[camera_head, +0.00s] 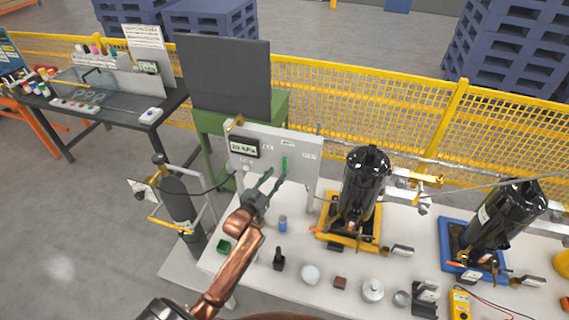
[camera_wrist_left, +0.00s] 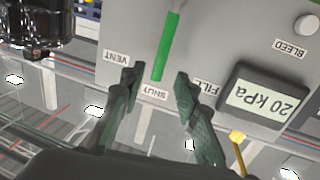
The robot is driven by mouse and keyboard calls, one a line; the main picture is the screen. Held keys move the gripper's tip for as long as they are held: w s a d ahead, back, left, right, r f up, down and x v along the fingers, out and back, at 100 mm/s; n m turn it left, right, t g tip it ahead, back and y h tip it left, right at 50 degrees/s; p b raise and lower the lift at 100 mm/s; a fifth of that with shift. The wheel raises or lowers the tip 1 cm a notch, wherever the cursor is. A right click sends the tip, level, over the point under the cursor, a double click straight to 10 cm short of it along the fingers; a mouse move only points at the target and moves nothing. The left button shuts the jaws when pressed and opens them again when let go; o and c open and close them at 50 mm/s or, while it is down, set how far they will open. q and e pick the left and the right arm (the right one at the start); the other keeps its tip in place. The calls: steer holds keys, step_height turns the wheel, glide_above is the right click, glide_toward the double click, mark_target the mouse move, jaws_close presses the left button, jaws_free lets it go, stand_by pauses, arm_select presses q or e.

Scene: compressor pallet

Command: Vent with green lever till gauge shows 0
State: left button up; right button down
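The green lever (camera_head: 284,165) is on the grey upright panel (camera_head: 305,150). In the left wrist view, which shows the panel upside down, the green lever (camera_wrist_left: 166,48) has its free end by the SHUT label (camera_wrist_left: 153,92), between VENT (camera_wrist_left: 117,57) and FILL (camera_wrist_left: 207,88). The gauge (camera_wrist_left: 265,102) reads 20 kPa; it also shows in the head view (camera_head: 244,148). My left gripper (camera_head: 270,176) is in front of the panel. In the wrist view my left gripper (camera_wrist_left: 156,80) is open, its fingers on either side of the lever's end, apparently not touching it. My right gripper is out of view.
A black compressor in a yellow tray (camera_head: 348,243) stands right of the panel, another in a blue tray (camera_head: 464,262) farther right. A dark gas cylinder (camera_head: 181,207) stands left of the bench. Small parts, including a blue can (camera_head: 283,223), lie on the white bench (camera_head: 330,266).

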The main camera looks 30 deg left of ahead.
mark_target(284, 163)
arm_select(q)
steer(key=w, duration=0.4)
steer(key=w+p, duration=0.1)
steer(key=w, duration=0.2)
steer(key=shift+w+a+r, duration=0.15)
steer(key=shift+w+r, duration=0.05)
steer(key=shift+w, duration=0.2)
jaws_close()
stand_by(0.3)
